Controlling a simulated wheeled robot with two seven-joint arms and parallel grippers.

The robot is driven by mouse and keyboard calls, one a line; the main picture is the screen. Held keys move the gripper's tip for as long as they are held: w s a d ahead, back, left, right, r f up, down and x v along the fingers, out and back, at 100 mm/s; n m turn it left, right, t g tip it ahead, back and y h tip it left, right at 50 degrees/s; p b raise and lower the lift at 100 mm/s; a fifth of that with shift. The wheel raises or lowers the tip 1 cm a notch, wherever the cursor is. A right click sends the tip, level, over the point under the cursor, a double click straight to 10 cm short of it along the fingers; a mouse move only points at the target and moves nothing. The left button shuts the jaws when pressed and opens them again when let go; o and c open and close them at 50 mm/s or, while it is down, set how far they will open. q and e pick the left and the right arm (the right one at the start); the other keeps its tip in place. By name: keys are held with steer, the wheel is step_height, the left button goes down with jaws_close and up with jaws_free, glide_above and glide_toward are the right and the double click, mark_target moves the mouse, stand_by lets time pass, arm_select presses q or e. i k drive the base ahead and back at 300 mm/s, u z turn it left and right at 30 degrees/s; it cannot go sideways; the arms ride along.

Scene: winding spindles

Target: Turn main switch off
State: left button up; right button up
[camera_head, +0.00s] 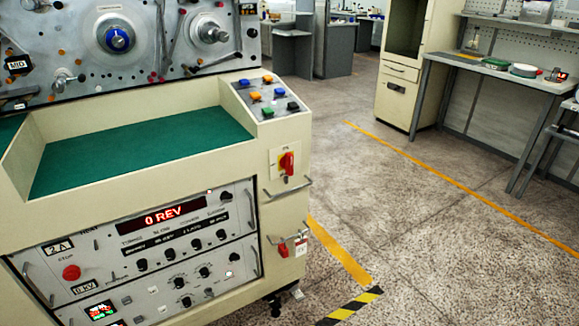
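The main switch (287,162) appears as a red rotary handle on a yellow and white plate, on the narrow right end of the cream winding machine. Its red handle stands roughly upright; the small lettering above it is too small to read surely. A metal bar handle (288,190) runs just below it. Lower on the same panel is a second red part (284,250) with a white tag (301,247) beside it. Neither of my grippers shows in this view, and nothing touches the switch.
The machine's sloped panel with coloured buttons (270,97) sits above the switch, and a green work surface (140,150) lies left. A red display (175,212) reads 0 REV. Open speckled floor (400,220) with yellow lines lies to the right; a workbench (490,72) stands beyond.

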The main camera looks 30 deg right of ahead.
mark_target(287, 162)
steer(key=k, duration=0.5)
steer(key=z, duration=1.45)
steer(key=i, duration=1)
steer(key=u, duration=0.55)
